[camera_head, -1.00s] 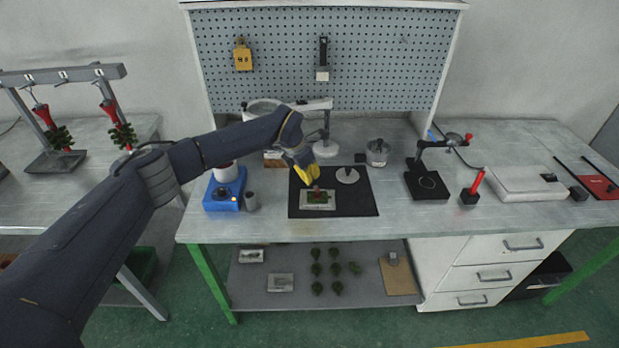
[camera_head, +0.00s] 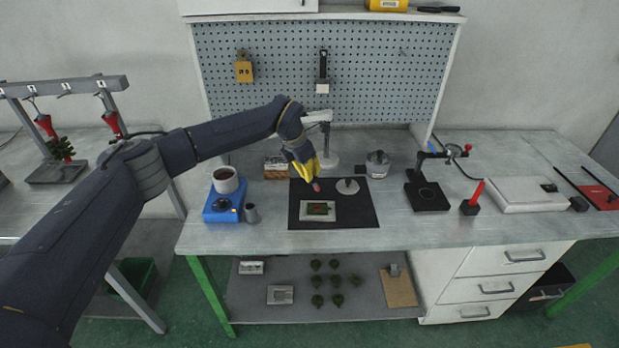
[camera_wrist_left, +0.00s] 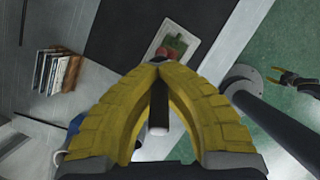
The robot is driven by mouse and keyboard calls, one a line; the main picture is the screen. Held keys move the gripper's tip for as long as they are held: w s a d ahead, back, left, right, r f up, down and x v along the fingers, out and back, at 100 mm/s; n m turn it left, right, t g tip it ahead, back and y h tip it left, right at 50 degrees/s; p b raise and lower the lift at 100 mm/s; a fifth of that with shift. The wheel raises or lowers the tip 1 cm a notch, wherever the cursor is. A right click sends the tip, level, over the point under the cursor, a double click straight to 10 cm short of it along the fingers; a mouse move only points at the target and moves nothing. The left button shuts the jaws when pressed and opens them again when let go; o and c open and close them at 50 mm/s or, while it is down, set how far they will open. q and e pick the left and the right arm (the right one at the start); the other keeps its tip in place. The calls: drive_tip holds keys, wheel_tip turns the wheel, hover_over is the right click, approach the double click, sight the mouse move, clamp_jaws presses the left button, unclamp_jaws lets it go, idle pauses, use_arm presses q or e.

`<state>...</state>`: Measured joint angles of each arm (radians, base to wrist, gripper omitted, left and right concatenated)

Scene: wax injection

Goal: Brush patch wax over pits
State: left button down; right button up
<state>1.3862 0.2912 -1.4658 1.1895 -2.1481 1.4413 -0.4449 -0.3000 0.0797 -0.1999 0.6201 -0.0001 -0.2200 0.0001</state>
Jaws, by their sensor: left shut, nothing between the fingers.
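A small tile (camera_head: 331,211) with a green and red piece (camera_head: 319,208) on it lies on the black mat (camera_head: 363,215). My left gripper (camera_head: 313,181) is above the mat, just behind the tile, pointing down. Its yellow fingers are shut, and they meet in the left wrist view (camera_wrist_left: 159,64). A small reddish tip shows at the fingertips, and a dark bar with a pale end lies between the fingers; I cannot tell what they are. A yellow and dark gripper (camera_wrist_left: 297,82), seemingly my right one, shows small over the floor. No brush is clearly recognisable.
A pot (camera_head: 225,182) stands on a blue heater (camera_head: 221,211) with a small grey cup (camera_head: 252,214) beside it. A pale disc (camera_head: 347,186) lies on the mat. A lidded tin (camera_head: 377,165) and black stand (camera_head: 428,197) are to the right. The bench front is clear.

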sight(314, 177)
use_arm(q)
drive_tip(key=shift+r, duration=0.1)
idle(0.3)
drive_tip(key=shift+r, duration=1.4)
drive_tip(key=shift+f, duration=0.15)
drive_tip(key=shift+f, duration=0.65)
drive_tip(key=shift+w+r, duration=0.1)
